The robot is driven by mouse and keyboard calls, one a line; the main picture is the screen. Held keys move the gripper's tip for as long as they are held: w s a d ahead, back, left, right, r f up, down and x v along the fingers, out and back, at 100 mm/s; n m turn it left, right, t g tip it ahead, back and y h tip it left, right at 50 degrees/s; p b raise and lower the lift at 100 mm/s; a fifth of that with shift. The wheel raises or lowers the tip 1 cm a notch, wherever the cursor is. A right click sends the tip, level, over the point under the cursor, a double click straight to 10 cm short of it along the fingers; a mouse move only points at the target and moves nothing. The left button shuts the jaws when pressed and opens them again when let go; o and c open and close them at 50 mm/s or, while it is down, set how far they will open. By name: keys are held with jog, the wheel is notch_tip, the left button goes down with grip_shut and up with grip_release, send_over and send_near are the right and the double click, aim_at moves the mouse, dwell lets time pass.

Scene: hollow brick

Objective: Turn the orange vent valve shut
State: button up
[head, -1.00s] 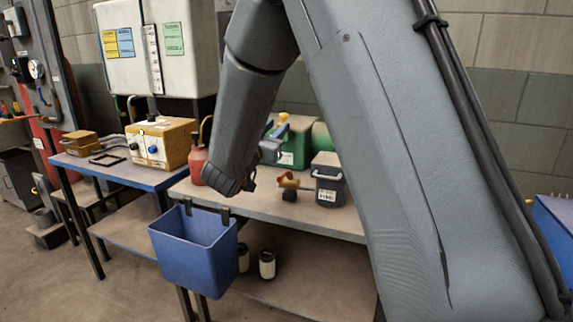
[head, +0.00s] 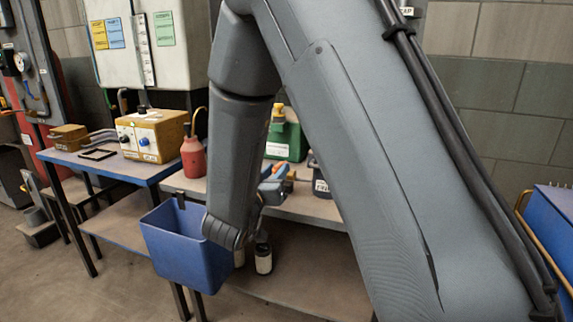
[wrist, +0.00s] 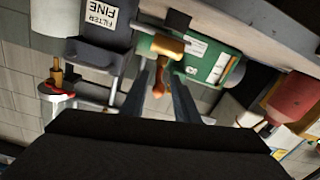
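The orange vent valve (wrist: 158,80) shows in the wrist view as an orange handle beside a tan, rounded body. In the head view, only a bit of its orange-tan part (head: 291,176) shows past my gripper. My gripper (wrist: 161,72) is open, with its two fingers apart and the orange handle seen in the gap between them. I cannot tell whether either finger touches it. In the head view my gripper (head: 274,184) is at the bench, largely hidden behind my forearm.
A dark grey filter tub (wrist: 95,57) and a green canister (wrist: 215,62) stand close by the valve. A red bottle (head: 194,157) stands on the bench to the left. A blue bin (head: 175,245) hangs at the bench front, near my forearm. A brass fitting with a red part (wrist: 56,82) is at the wrist view's left.

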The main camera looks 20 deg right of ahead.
jog(key=x, duration=0.7)
jog(key=shift+w+d, duration=0.1)
jog(key=shift+w, duration=0.1)
grip_shut()
